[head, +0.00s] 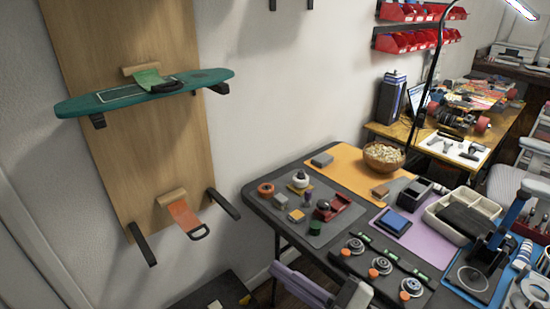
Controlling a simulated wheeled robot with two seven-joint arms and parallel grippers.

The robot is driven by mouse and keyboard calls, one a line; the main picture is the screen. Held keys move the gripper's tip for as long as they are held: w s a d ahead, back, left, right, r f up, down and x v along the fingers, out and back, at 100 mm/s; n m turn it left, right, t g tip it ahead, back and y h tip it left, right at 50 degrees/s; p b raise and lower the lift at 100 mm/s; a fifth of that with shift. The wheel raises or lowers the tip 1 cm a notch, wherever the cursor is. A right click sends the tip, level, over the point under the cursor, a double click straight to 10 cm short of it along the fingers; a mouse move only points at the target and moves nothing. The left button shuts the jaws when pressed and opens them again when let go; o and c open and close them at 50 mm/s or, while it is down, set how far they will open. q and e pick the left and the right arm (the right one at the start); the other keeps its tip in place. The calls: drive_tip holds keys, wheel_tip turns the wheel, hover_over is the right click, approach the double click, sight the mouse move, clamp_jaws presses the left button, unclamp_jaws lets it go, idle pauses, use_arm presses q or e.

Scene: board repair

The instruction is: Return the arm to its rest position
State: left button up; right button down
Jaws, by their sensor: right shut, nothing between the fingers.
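My right gripper (333,296) shows only in part at the bottom edge of the head view, just in front of the dark workbench (262,213). Its pale grey and lilac parts are low, below the bench's front edge, and apart from the things on top. Its fingers are shut with nothing held. The rest of my right arm is mostly cut off by the frame. My left gripper is not in view.
A teal skateboard deck (205,80) rests on upper pegs of a wooden wall panel (105,40). An orange-strapped tool (185,215) hangs lower. Parts, a wooden bowl (384,156) and a blue-handled press (490,250) crowd the bench. Space before the panel is clear.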

drive_tip(key=s+d+f+m+t+h, duration=0.1)
drive_tip(key=s+d+f+m+h, duration=0.1)
drive_tip(key=d+f+m+h, duration=0.45)
drive_tip(key=s+d+f+m+t+h, duration=0.1)
drive_tip(key=s+d+f+m+h, duration=0.1)
drive_tip(key=d+f+m+h, duration=0.45)
drive_tip(key=s+d+f+m+g, duration=0.2)
drive_tip(key=s+f+m+g, duration=0.2)
drive_tip(key=s+f, duration=0.8)
drive_tip(key=shift+s+f+m+g+h, duration=0.3)
drive_tip(key=shift+f+m+g, duration=0.1)
drive_tip(key=shift+f+g, duration=0.3)
idle(3.9)
